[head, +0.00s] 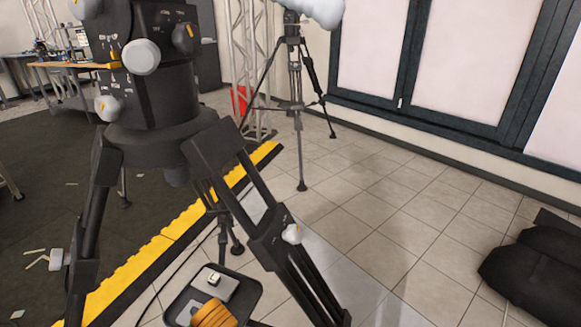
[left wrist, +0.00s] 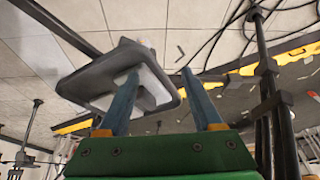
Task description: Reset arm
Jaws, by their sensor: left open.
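My left gripper (left wrist: 160,73) shows in the left wrist view with its two blue fingers spread apart and nothing between them. A dark tray (left wrist: 75,84) appears behind the fingers, with a pale object (left wrist: 152,90) on it partly hidden by a finger. In the head view the tray (head: 254,296) is at the bottom, near the tripod's legs. It holds a small grey-white box (head: 222,284) and an orange ribbed object (head: 214,315) cut by the lower edge. I cannot make out either gripper in the head view.
A large black tripod (head: 155,130) with pale knobs stands close at left. Another tripod (head: 294,70) stands farther back by a white truss. A yellow floor strip (head: 150,256) borders dark flooring. Black bags (head: 535,272) lie at right. The tiled floor (head: 385,205) between is mostly clear.

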